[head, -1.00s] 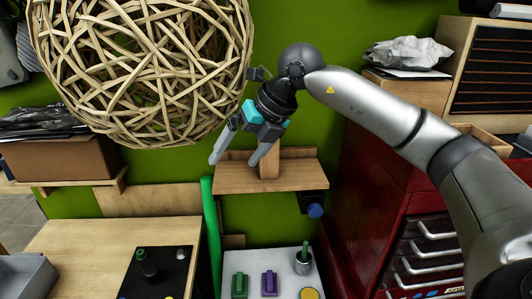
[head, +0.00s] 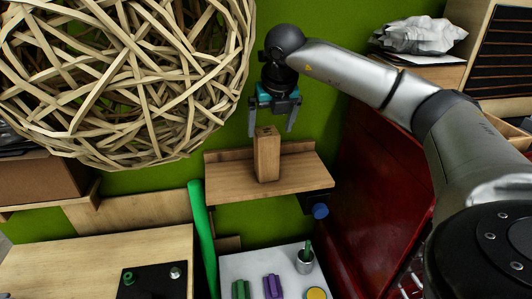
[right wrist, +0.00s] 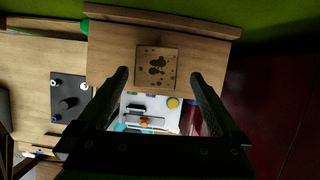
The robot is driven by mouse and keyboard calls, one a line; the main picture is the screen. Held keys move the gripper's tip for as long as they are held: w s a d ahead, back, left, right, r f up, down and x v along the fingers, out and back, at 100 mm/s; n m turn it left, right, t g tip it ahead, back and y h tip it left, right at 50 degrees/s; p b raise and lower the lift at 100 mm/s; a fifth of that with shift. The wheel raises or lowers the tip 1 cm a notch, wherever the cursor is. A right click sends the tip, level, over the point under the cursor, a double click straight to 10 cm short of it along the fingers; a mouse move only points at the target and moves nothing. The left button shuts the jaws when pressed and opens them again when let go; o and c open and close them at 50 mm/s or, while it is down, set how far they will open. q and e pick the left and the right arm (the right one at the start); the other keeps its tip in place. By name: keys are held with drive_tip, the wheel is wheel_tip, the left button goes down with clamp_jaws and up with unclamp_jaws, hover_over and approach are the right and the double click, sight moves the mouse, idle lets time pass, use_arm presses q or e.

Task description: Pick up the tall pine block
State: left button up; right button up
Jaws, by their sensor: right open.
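The tall pine block (head: 267,156) stands upright on a small wooden wall shelf (head: 305,172). In the right wrist view its top face (right wrist: 156,66) shows dark spots and lies ahead of the fingers, roughly centred between them. My right gripper (head: 272,132) is open, pointing down, with its two fingers apart above and to either side of the block's top. In the right wrist view the open fingers (right wrist: 160,80) hold nothing. Whether the fingertips are level with the block's top is hard to tell. My left gripper is not in view.
A large woven cane ball (head: 120,75) hangs at the upper left, near my right gripper. A green upright tube (head: 202,235) stands left of the shelf. A red cabinet (head: 380,180) is at right. Below are a white board (head: 235,265) with small items and a wooden table (head: 90,255).

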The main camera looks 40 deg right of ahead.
sight(269, 132)
drive_tip(key=shift+w+d+f, duration=0.1)
drive_tip(key=shift+w+f, duration=0.2)
drive_tip(key=shift+f, duration=0.35)
drive_tip(key=shift+w+f, duration=0.2)
drive_tip(key=shift+f, duration=0.35)
drive_tip(key=shift+w+f+p, duration=0.1)
drive_tip(key=shift+f+p, duration=0.2)
drive_tip(key=p+x, duration=0.1)
drive_tip(key=x, duration=0.2)
drive_tip(key=shift+w+f, duration=0.2)
drive_tip(key=shift+f, duration=0.05)
drive_tip(key=shift+w+f, duration=0.1)
drive_tip(key=shift+f, duration=0.3)
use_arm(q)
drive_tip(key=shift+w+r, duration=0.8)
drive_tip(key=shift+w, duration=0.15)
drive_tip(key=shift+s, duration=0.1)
